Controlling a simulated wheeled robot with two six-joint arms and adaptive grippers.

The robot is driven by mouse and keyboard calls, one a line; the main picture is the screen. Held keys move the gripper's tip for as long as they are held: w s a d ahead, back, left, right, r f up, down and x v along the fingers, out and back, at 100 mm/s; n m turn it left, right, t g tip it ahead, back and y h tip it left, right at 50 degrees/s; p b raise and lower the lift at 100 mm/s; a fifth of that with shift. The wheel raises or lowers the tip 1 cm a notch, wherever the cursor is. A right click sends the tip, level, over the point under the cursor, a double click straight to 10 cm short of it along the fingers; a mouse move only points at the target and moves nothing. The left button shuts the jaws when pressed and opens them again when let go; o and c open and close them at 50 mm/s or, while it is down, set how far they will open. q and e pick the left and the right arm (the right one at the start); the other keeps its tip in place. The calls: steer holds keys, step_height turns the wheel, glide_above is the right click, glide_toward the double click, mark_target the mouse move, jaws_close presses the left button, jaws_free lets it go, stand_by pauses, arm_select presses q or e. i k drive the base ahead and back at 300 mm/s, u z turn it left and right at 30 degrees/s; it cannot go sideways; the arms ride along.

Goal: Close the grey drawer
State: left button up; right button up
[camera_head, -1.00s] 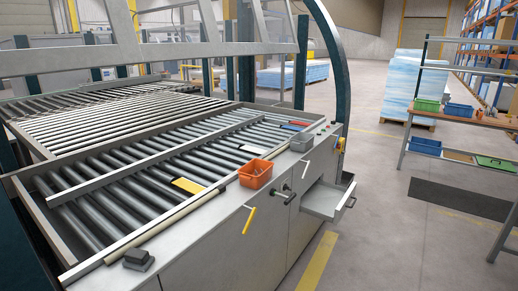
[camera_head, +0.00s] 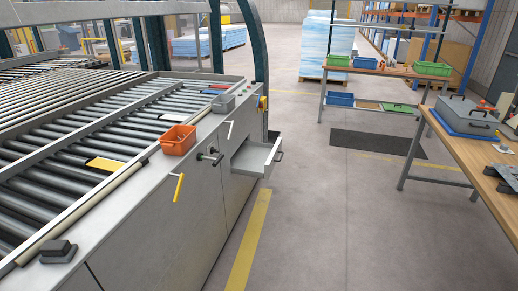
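The grey drawer (camera_head: 262,156) sticks out, open, from the right end of the grey machine cabinet (camera_head: 175,215). Its dark handle (camera_head: 279,156) is on the front panel, facing right. Part of its inside shows from above. Neither of my grippers shows in the head view, so I cannot see whether they are open or shut.
An orange bin (camera_head: 178,140) stands on the cabinet top near black knobs and a yellow handle (camera_head: 178,187). A wooden workbench (camera_head: 460,155) with a grey case (camera_head: 466,115) is at the right. The floor (camera_head: 320,215) between cabinet and bench is clear.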

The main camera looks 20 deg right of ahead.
mark_target(251, 160)
steer(key=k, duration=1.3)
steer(key=z, duration=0.8)
steer(key=i, duration=1.15)
steer(key=z, duration=0.9)
steer(key=i, duration=1.8)
steer(key=u, duration=0.3)
steer(key=i, duration=1)
steer(key=u, duration=1.55)
steer(key=i, duration=0.8)
steer(key=u, duration=0.85)
